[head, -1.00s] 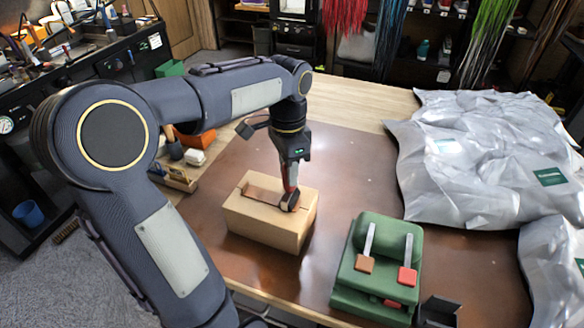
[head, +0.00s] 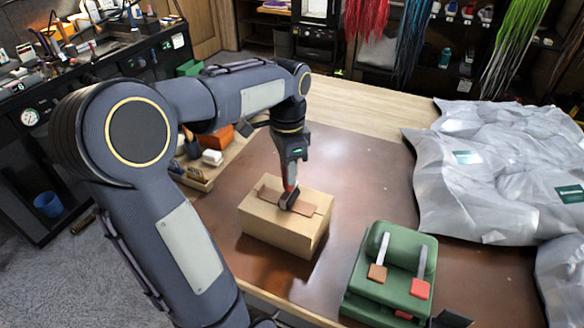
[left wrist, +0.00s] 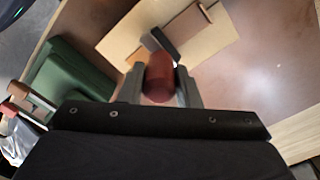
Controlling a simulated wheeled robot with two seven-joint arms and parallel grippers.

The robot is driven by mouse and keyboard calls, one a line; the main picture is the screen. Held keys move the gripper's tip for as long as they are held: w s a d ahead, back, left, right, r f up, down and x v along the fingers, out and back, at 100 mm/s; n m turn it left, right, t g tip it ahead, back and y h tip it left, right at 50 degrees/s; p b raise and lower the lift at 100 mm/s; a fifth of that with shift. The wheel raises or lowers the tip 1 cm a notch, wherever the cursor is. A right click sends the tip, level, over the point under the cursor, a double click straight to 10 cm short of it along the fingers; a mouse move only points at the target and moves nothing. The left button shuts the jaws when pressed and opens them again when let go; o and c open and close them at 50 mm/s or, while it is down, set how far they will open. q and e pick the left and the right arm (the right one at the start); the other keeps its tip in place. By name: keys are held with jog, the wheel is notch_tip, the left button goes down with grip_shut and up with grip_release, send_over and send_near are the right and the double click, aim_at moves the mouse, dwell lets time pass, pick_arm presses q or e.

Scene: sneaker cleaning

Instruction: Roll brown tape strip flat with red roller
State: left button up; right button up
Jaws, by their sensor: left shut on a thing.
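My left gripper (head: 290,187) is shut on the red roller (left wrist: 160,78) and holds it down at the top of a tan cardboard box (head: 270,226). The roller's dark head (head: 289,200) is at the brown tape strip (head: 268,194), which lies across the box top. Strip shows on both sides of the head, with a short part (head: 304,208) to its right. In the left wrist view, the strip (left wrist: 188,22) seems to have a raised far end; I cannot tell how flat it lies under the roller. My right gripper is not in view.
A green stand (head: 385,262) with brown-ended and red-ended tools stands right of the box. Crumpled silvery bags (head: 490,170) cover the right side. A wooden tray of supplies (head: 196,178) lies to the left. The brown mat (head: 365,165) is clear behind the box.

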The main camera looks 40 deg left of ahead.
pick_arm(q)
jog(key=shift+s+a, duration=0.2)
jog(key=shift+a, duration=0.45)
jog(key=shift+s+a, duration=0.15)
jog(key=shift+a, duration=0.45)
jog(key=shift+a, duration=0.15)
jog(key=shift+s+a+p, duration=0.2)
jog(key=shift+a, duration=0.3)
jog(key=shift+s+a+p, duration=0.15)
jog(key=shift+a, duration=0.35)
notch_tip(320, 180, up, 8)
jog(key=p, duration=0.5)
jog(key=shift+s, duration=0.1)
